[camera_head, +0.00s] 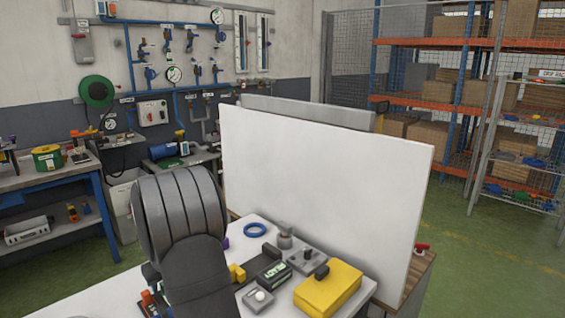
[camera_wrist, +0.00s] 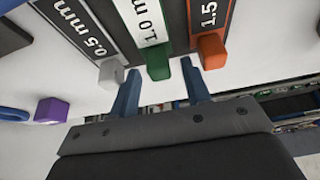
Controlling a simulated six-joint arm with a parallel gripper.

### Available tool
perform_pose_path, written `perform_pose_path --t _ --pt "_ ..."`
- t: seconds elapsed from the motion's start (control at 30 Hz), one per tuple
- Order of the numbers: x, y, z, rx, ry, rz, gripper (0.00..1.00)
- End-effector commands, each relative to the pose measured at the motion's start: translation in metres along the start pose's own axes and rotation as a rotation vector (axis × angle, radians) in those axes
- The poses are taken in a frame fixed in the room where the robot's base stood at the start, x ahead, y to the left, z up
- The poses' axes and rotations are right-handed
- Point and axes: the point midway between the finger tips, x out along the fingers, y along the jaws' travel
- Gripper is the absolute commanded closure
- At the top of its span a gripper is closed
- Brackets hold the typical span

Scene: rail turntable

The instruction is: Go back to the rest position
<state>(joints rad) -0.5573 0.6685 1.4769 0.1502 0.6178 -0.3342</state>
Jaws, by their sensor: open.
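My gripper (camera_wrist: 160,68) is open in the wrist view, with two blue fingers spread apart and nothing between them. Ahead of the fingers are a green block (camera_wrist: 158,62) at the 1.0 mm label and an orange block (camera_wrist: 211,50) at the 1.5 label. A pale grey block (camera_wrist: 110,74) is at the 0.5 mm label. Whether the fingers touch any block, I cannot tell. In the head view my grey arm covers the left part of the white table (camera_head: 95,292), and my gripper is hidden there.
A purple block (camera_wrist: 50,110) and a blue ring (camera_head: 256,229) lie nearby. On the table's right are a READY display (camera_head: 272,273), a grey button box (camera_head: 258,298), another grey box (camera_head: 305,260) and a yellow box (camera_head: 328,289). A tall white panel (camera_head: 320,180) stands behind them.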

Motion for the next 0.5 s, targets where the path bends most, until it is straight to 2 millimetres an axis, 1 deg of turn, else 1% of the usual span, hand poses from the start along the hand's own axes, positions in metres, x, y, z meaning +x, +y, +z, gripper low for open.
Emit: perform_pose_path --t 0.17,0.5 --pt "-0.022 0.000 -0.001 0.000 0.003 0.001 0.56" --pt "-0.084 0.000 -0.001 0.000 0.005 0.001 0.56"
